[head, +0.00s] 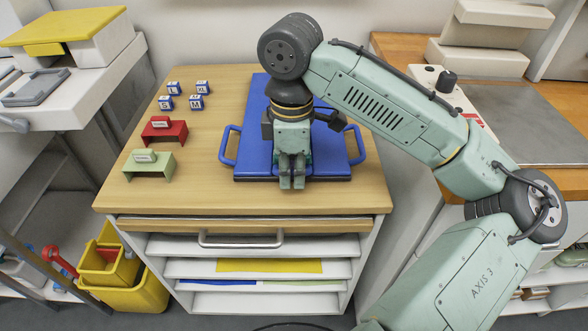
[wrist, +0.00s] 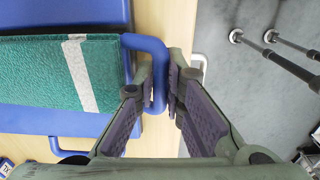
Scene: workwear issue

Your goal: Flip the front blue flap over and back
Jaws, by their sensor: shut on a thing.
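A blue folding board (head: 255,110) with handles lies on the wooden top of a cabinet. Its front edge is under my gripper (head: 291,184), which hides the front handle in the head view. In the wrist view the blue front handle (wrist: 158,85) passes between the two fingers of my gripper (wrist: 160,100), which are shut on it. A folded green cloth (wrist: 35,78) with a white stripe lies on the blue surface; my gripper mostly hides it in the head view.
Side handles stick out at the left (head: 225,145) and right (head: 358,142) of the board. A red stand (head: 165,132), a green stand (head: 148,165) and several small lettered cubes (head: 196,102) stand to its left. The cabinet's drawer handle (head: 240,243) is below the front edge.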

